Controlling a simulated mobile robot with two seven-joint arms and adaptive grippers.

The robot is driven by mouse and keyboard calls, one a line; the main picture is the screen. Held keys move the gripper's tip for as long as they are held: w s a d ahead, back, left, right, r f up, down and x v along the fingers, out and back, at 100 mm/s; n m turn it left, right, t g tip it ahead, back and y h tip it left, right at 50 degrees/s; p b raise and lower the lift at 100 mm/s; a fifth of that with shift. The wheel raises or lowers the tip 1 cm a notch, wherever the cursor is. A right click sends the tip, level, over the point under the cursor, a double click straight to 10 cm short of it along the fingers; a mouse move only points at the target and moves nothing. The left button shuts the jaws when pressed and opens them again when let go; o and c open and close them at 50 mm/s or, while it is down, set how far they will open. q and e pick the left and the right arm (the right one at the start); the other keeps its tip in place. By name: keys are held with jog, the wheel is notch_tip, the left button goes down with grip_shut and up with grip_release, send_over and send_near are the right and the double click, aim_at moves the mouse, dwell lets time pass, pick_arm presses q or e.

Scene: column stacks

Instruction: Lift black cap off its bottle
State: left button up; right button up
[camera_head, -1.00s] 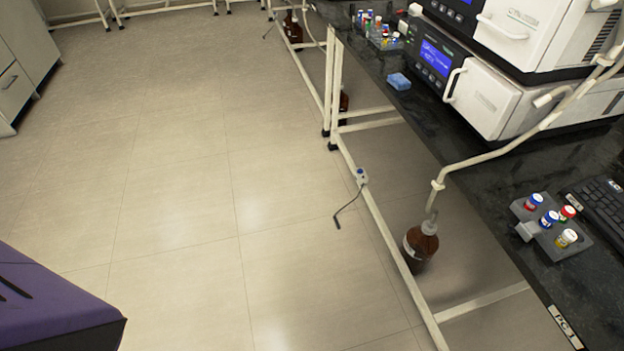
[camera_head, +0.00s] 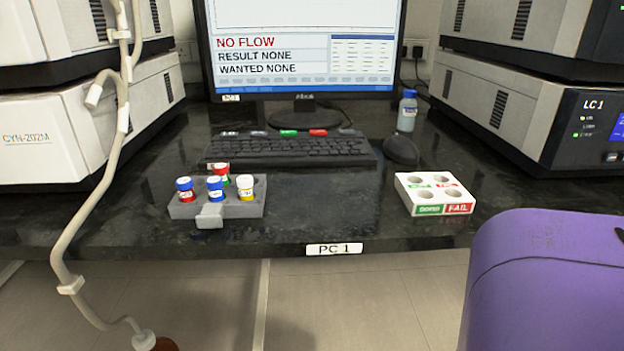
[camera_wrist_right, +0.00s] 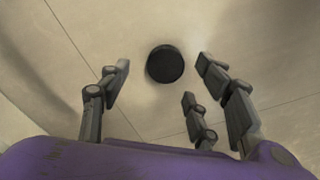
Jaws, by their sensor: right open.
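No black-capped bottle shows in the head view. In the right wrist view a dark round disc (camera_wrist_right: 165,64) appears over the pale tiled floor, between and beyond my fingers. I cannot tell whether it is a cap, and no bottle shows around it. My right gripper (camera_wrist_right: 165,85) is open, its dark jointed fingers spread apart with nothing held. In the head view only a purple part of my right arm shows at the lower right. My left gripper is not in view.
The dark bench (camera_head: 310,215) holds a grey rack (camera_head: 244,209) of several colour-capped vials, a white sorting block (camera_head: 420,192), a keyboard (camera_head: 285,150), a mouse (camera_head: 402,151), a monitor (camera_head: 305,50) and a blue-capped bottle (camera_head: 407,112). Instruments flank both sides. A tube hangs left to a brown bottle (camera_head: 165,345).

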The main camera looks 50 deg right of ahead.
jog(key=f+b, duration=0.2)
jog(key=f, duration=0.1)
jog(key=f+b, duration=0.1)
jog(key=shift+w+a+f, duration=0.15)
jog(key=shift+w+a, duration=0.1)
jog(key=shift+f+b, duration=0.35)
jog(key=shift+f, duration=0.05)
jog(key=c, duration=0.7)
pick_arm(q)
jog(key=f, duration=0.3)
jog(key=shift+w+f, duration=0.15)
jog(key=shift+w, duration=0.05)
